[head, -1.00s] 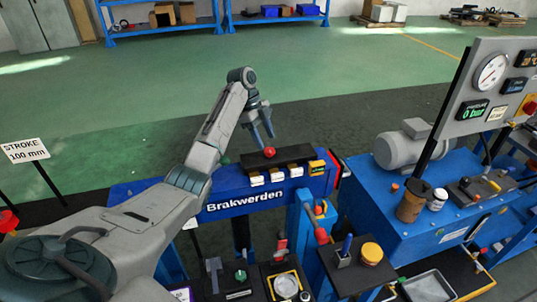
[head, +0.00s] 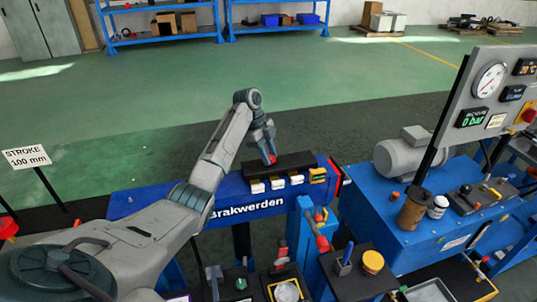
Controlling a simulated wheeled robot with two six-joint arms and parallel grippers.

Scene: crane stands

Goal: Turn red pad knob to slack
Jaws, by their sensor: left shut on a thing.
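The red pad knob (head: 272,159) sits on top of the black block (head: 292,163) on the blue Brakwerden beam (head: 322,188). My left gripper (head: 269,154) reaches down from above and is shut on the red knob, with only a bit of red showing between and below the fingers. My left arm comes in from the lower left and crosses the beam. My right gripper is not in the head view.
Several small tagged levers, white and one yellow (head: 317,175), line the block's front. A grey motor (head: 405,157) and gauge panel (head: 492,85) stand right. A dark shelf holds an orange-topped jar (head: 373,262). Open floor lies behind the beam.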

